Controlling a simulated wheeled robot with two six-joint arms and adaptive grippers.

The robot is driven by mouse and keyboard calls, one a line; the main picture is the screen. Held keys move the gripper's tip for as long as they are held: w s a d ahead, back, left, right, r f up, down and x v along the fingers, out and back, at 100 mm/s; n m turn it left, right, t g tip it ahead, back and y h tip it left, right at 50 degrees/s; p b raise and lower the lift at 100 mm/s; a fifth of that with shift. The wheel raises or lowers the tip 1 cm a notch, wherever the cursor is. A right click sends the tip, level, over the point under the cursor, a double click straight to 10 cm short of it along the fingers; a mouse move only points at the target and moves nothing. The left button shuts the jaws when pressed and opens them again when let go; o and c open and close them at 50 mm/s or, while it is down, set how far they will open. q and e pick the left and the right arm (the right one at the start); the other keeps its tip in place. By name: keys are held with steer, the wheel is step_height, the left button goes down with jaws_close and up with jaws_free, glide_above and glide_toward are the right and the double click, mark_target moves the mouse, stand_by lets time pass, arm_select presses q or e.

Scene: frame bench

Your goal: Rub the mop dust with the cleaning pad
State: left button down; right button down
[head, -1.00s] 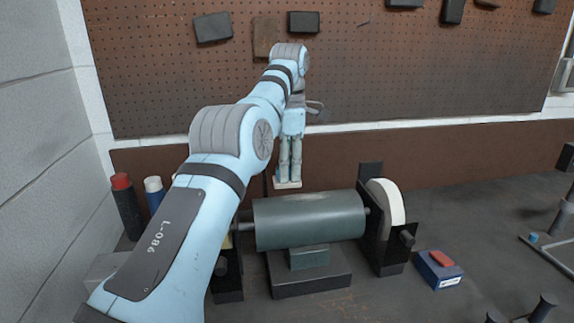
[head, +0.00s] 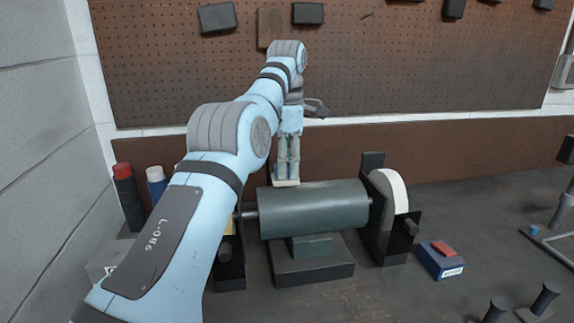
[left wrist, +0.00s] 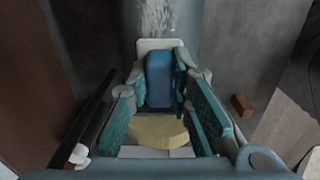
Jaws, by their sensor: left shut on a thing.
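My left gripper (head: 287,168) points down and is shut on the blue handle (left wrist: 158,78) of the cleaning pad. The pad's pale base (head: 286,183) shows below the fingers, at the upper back edge of the green-grey drum (head: 313,208); whether it touches is unclear. In the left wrist view the handle stands between the teal fingers (left wrist: 160,100), with a pale base edge around it. A yellowish round disc (left wrist: 157,130), perhaps the mop, shows below. A mottled pale patch (left wrist: 157,16), perhaps dust, lies beyond the pad. My right gripper is not in view.
A white wheel (head: 391,199) stands in a black bracket right of the drum. A blue box with a red top (head: 441,260) lies further right. A red-capped bottle (head: 128,195) and a blue-and-white one (head: 157,184) stand left. Bench between the box and back wall is clear.

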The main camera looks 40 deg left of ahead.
arm_select(q)
steer(key=shift+f+b, duration=0.85)
steer(key=shift+f, duration=0.1)
